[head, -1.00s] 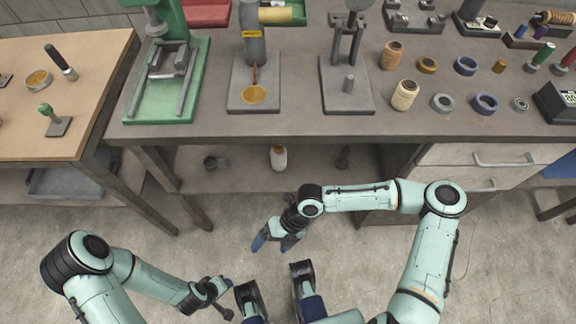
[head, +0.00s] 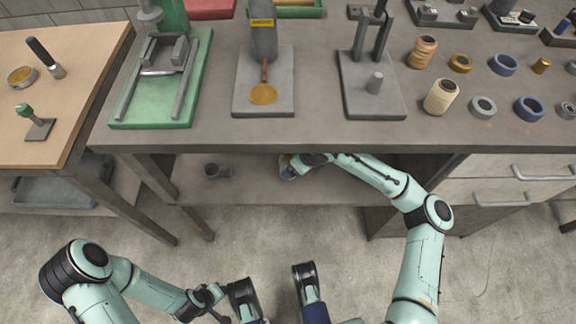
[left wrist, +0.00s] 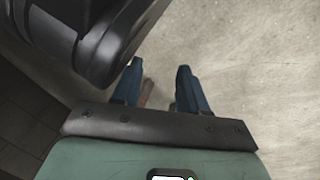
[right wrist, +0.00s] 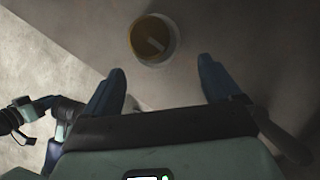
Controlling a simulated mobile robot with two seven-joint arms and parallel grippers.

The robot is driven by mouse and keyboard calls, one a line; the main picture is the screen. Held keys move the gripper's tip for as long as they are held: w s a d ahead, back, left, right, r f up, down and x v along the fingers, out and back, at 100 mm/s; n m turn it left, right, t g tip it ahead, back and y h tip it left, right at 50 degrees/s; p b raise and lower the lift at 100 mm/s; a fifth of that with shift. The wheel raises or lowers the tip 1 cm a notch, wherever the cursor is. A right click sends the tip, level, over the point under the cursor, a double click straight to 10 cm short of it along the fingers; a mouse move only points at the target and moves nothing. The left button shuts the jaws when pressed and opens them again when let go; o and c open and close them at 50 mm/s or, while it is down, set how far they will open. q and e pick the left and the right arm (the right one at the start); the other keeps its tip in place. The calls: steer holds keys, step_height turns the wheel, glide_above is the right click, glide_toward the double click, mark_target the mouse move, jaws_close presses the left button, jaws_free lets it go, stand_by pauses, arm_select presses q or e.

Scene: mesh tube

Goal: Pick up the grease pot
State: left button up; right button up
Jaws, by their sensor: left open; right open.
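The grease pot (right wrist: 151,40), as I take it, is a round pale pot with amber contents in the right wrist view. It stands just beyond and roughly between the fingertips of my right gripper (right wrist: 160,72). That gripper is open and empty, apart from the pot. In the head view my right gripper (head: 289,172) is at the lower shelf under the bench and hides most of the pot. My left gripper (left wrist: 157,66) is open over the concrete floor, well away from the shelf.
The bench top (head: 320,134) overhangs the lower shelf (head: 240,186). Drawers (head: 505,180) are to the right. A wooden table (head: 75,120) is at the left. The floor in front is clear.

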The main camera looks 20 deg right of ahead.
mark_target(287, 156)
steer(key=w, duration=0.1)
steer(key=w+a, duration=0.1)
steer(key=w+a+b, duration=0.1)
steer(key=w, duration=0.1)
steer(key=shift+a+f, duration=0.25)
steer(key=shift+f, duration=0.05)
steer(key=shift+w+f, duration=0.1)
steer(key=shift+f, duration=0.15)
jaws_close()
arm_select(q)
steer(key=shift+s+a+f+g, duration=0.2)
steer(key=shift+s+f+g, duration=0.3)
steer(key=shift+s+f, duration=0.6)
steer(key=shift+r, duration=0.2)
arm_select(e)
steer(key=shift+r, duration=0.1)
